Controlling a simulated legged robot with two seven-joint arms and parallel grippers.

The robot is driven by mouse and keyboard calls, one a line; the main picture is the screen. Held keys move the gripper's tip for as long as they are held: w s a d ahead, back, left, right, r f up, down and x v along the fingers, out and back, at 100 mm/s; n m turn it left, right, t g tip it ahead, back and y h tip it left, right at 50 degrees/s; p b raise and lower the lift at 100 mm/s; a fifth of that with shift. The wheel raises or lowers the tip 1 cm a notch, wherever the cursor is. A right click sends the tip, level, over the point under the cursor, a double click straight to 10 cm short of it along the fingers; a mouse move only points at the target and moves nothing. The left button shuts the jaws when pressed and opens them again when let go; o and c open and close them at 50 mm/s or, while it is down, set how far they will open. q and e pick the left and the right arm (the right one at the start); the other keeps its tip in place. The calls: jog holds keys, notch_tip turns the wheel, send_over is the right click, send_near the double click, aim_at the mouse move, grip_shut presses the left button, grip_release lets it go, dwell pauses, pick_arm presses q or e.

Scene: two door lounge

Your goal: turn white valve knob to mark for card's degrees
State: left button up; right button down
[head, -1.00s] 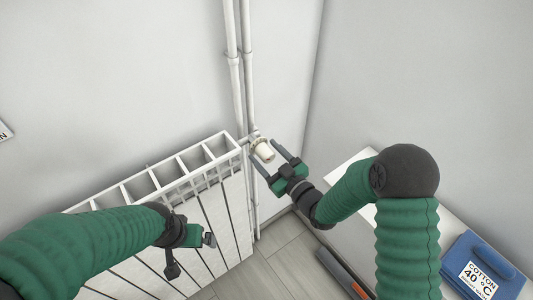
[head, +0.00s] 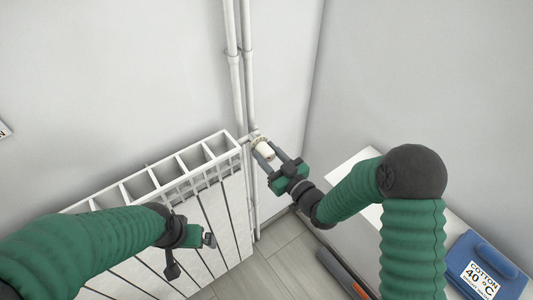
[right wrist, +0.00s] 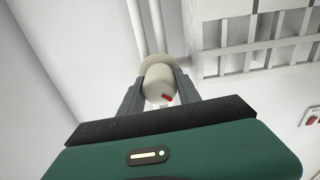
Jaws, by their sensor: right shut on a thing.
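The white valve knob (head: 264,149) sits on the pipe at the radiator's upper right corner. My right gripper (head: 268,155) is shut on it, one finger on each side. In the right wrist view the knob (right wrist: 157,84) lies between the two grey fingers, with a red mark on its lower right and a cream collar behind it. I cannot read any scale marks there. A white card (head: 478,280) reading "COTTON 40 °C" is on a blue object (head: 490,252) at the lower right. My left gripper (head: 208,240) hangs in front of the radiator; its finger opening is unclear.
The white ribbed radiator (head: 130,190) stands along the left wall. Two white pipes (head: 239,60) run up the wall behind the knob. A white ledge (head: 348,162) runs along the right wall beneath my right arm. A partly cut-off sign (head: 4,130) is at the left edge.

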jog(key=c, duration=0.9)
grip_release()
jog(key=shift+o, duration=0.2)
jog(key=p+v, duration=0.3)
jog(key=v, duration=1.4)
jog(key=shift+w, duration=0.15)
